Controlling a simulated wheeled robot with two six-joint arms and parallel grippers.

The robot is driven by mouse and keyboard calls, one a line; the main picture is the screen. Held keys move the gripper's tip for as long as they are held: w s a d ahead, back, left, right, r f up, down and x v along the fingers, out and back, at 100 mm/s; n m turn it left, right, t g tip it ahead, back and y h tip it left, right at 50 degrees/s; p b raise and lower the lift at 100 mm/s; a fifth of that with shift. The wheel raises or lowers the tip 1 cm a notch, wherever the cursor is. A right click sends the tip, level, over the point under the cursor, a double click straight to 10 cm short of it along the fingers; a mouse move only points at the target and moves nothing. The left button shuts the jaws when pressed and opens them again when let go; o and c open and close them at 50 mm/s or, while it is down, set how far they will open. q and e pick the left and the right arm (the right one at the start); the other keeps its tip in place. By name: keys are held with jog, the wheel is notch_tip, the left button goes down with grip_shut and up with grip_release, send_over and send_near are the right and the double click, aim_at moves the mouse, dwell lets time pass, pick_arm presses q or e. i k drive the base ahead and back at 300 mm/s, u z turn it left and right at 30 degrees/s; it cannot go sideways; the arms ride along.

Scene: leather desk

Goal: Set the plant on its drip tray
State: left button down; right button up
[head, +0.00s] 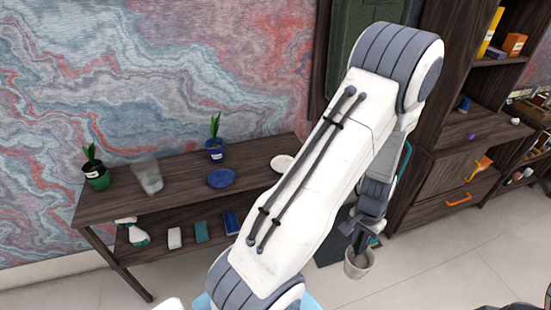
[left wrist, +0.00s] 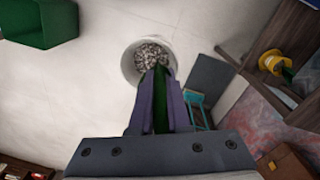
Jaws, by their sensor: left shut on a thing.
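My left gripper (head: 362,228) is shut on the plant's green leaves (left wrist: 161,98). The plant's white pot (head: 358,262) hangs below the fingers, roughly upright, to the right of the shelf table. It also shows in the left wrist view (left wrist: 131,66), with grey-brown soil inside. A white drip tray (head: 283,163) lies empty on the table top near its right end, partly beside my arm. A blue drip tray (head: 221,178) lies empty to its left. My right gripper is not in view.
On the dark wooden table (head: 185,193) stand a plant in a blue pot (head: 215,154), a plant in a green pot (head: 97,180) and a translucent vessel (head: 147,177). A spray bottle (head: 133,232) and small boxes sit on its lower shelf. A dark cabinet (head: 440,165) stands at right.

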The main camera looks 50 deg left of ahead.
aim_at(284, 165)
jog(key=u, duration=0.4)
jog(key=i, duration=0.5)
jog(key=u, duration=0.75)
jog(key=i, duration=0.6)
